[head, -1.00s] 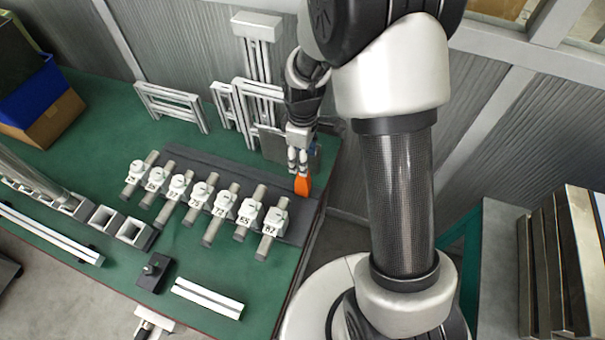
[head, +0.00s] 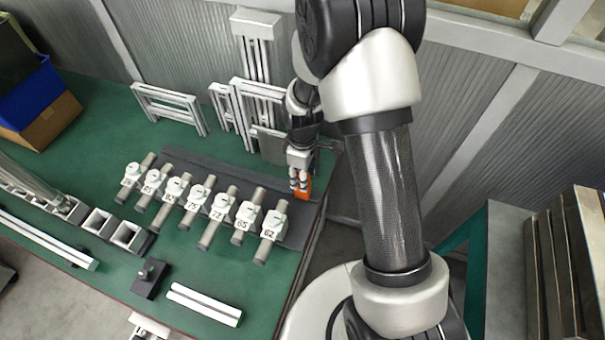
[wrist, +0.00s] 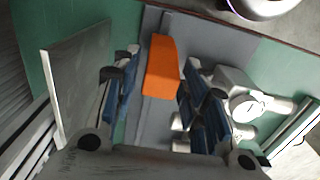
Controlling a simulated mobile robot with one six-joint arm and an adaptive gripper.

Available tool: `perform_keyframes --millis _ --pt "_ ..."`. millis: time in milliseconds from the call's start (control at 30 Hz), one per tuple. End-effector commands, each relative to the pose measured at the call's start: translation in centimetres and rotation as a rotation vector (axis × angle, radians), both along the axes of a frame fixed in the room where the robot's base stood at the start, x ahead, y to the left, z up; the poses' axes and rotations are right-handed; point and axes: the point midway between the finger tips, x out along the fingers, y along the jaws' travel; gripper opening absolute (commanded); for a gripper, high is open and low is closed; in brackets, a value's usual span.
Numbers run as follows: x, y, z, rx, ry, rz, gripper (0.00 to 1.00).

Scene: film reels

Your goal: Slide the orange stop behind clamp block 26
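The orange stop (head: 306,188) is at the right end of the dark grey rail plate, beside the rightmost clamp block. My gripper (head: 299,186) points down over it. In the wrist view the orange stop (wrist: 163,68) lies between the two blue-padded fingers of my gripper (wrist: 163,62), with narrow gaps seen at both sides, so the fingers look open around it. White numbered clamp blocks sit on grey rods in a row. Labels 75, 72, 65 and 62 show further right.
The dark grey plate (head: 178,154) runs behind the rods on the green table (head: 95,165). Metal frames (head: 170,105) stand along the back. A dark block with a knob (head: 149,278) and a white bar (head: 204,303) lie in front. The table's right edge is close to my gripper.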

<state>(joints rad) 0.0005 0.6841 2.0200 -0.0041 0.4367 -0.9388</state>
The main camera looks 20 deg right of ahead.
Motion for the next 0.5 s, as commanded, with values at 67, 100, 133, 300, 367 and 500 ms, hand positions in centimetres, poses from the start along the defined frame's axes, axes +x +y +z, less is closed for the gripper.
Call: perform_keyframes --millis 67,100,133,300,367,500 --pt "0.00 0.00 0.01 0.000 0.000 0.000 0.32" --pt "0.00 0.00 0.01 0.000 0.000 0.000 0.30" --pt "0.00 0.00 0.01 0.000 0.000 0.000 0.28" --pt "0.00 0.00 0.01 0.000 0.000 0.000 0.16" --pt "0.00 0.00 0.01 0.000 0.000 0.000 0.12" --pt "0.01 -0.01 0.02 0.000 0.000 0.000 0.03"
